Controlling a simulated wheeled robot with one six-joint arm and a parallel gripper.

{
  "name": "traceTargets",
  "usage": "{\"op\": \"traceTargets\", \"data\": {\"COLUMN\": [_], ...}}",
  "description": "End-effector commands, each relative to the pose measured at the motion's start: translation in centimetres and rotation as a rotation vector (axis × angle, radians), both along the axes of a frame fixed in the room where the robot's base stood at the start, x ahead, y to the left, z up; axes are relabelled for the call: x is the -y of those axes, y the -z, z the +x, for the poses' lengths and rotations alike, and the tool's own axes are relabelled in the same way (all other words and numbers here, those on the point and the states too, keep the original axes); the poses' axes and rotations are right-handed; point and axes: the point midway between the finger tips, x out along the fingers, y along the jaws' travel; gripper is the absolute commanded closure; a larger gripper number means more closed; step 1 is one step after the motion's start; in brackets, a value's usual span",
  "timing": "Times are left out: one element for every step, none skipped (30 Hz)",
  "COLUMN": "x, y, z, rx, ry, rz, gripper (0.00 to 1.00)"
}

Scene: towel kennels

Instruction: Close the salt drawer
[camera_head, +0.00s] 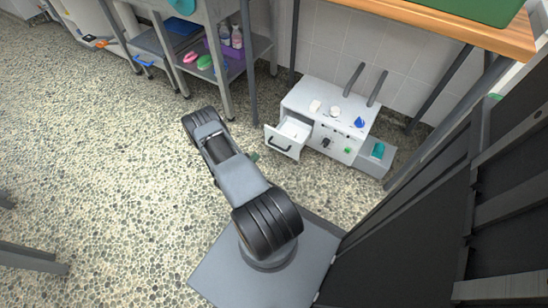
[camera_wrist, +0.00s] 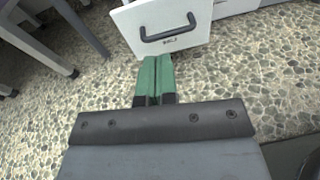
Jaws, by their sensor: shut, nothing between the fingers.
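The salt drawer (camera_head: 288,139) is a white drawer with a black handle, pulled out from the left side of a white cabinet (camera_head: 335,103). In the wrist view its front panel (camera_wrist: 185,18) faces me, with a dark handle and a small label too blurred to read. My gripper (camera_wrist: 157,62) has green fingers, pressed together and empty. The fingertips lie just below the panel's lower edge in the wrist picture; I cannot tell whether they touch it. In the head view only a bit of green fingertip (camera_head: 254,156) shows beside my arm, left of the drawer.
A metal shelf table (camera_head: 262,45) with bottles, a pink item and a green item stands left of the cabinet. A wooden-topped table (camera_head: 450,25) is at the upper right. A grey box (camera_head: 372,163) with a teal item sits at the cabinet's right.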

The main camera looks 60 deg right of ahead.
Motion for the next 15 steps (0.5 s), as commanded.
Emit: {"op": "traceTargets", "data": {"x": [-0.1,-0.2,-0.3,-0.3,-0.3,-0.3,-0.1,0.0,0.4,0.7,1.1,1.7,2.2,2.8,3.5], "y": [2.4,3.2,4.0,4.5,5.0,5.4,5.7,5.9,6.2,6.3,6.4,6.6,6.7,6.8,7.0], "z": [-0.6,-0.8,-1.1,-1.3,-1.4,-1.5,-1.6,-1.7,-1.7,-1.8,-1.8,-1.9,-1.9,-1.9,-1.9], "rx": [-0.019,-0.028,-0.036,-0.041,-0.045,-0.049,-0.051,-0.052,-0.053,-0.054,-0.055,-0.054,-0.053,-0.053,-0.053], "ry": [-0.023,-0.037,-0.052,-0.061,-0.069,-0.077,-0.08,-0.084,-0.086,-0.086,-0.087,-0.086,-0.086,-0.086,-0.086], "rz": [0.005,0.007,0.009,0.011,0.012,0.014,0.015,0.016,0.017,0.017,0.017,0.017,0.016,0.016,0.016], "gripper": [1.0,1.0,1.0,1.0,1.0,1.0,1.0,1.0,1.0,1.0,1.0,1.0,1.0,1.0,1.0]}}
